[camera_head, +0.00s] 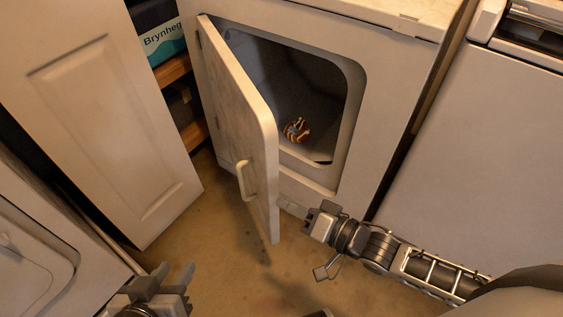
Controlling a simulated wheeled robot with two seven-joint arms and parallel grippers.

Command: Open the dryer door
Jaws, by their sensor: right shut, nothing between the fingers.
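The dryer (395,110) stands at the back centre. Its door (235,115) is hinged on the left and stands well open, swung out toward me. A pale handle (243,181) is on the door's outer face. My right gripper (291,207) is shut and empty, low at the free edge of the door, on its inner side. I cannot tell whether its tips touch the door. My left gripper (172,275) is at the bottom left, fingers apart and empty, away from the dryer. Its lower part is cut off by the frame.
A striped orange and white item (297,130) lies inside the drum. A white panel door (100,115) stands at left, beside shelves with a blue package (160,35). A white appliance (35,255) is at lower left, another (480,150) at right. Floor (225,260) is clear between.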

